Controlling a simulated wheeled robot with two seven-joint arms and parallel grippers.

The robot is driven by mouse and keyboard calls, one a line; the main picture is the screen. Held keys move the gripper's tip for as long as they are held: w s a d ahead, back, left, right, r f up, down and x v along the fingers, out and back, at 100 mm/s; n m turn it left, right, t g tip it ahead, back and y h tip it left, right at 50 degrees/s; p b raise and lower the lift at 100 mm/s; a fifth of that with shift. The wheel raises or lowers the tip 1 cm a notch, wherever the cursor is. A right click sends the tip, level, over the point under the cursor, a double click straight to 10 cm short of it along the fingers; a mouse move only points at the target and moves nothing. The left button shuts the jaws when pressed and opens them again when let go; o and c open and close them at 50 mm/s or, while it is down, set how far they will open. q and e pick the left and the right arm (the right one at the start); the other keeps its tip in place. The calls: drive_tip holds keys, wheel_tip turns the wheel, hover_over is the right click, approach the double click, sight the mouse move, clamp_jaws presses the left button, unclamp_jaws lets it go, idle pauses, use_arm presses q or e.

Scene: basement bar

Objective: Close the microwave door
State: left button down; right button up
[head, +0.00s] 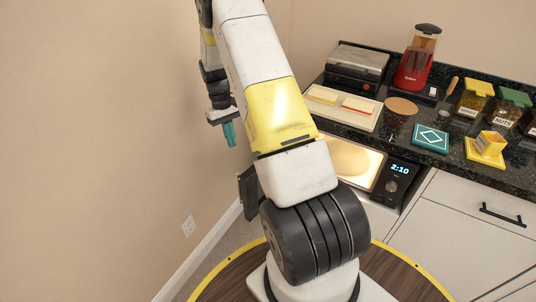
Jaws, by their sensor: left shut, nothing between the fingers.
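The microwave (394,181) is set under the counter and has a dark control panel showing 2:10. Its lit cavity (353,160) shows to the left of the panel, with a round plate inside. A dark panel (247,194) sticks out to the left of my arm; it looks like the microwave door standing open, mostly hidden by my arm. My left gripper (229,134) has teal fingertips, is shut and empty, and hangs pointing down above and left of that panel, apart from it in the picture. My right gripper is out of view.
A wall (100,130) stands at the left. White cabinets (460,225) lie at the right.

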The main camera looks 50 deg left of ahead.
use_arm(q)
drive_tip(key=s+d+f, duration=0.2)
drive_tip(key=f, duration=0.4)
drive_tip(key=s+d+f, duration=0.1)
drive_tip(key=d+f, duration=0.2)
drive_tip(key=f, duration=0.3)
drive_tip(key=shift+s+f+n, duration=0.2)
drive_tip(key=shift+s+n, duration=0.15)
drive_tip(key=shift+n, duration=0.05)
drive_tip(key=shift+d, duration=0.25)
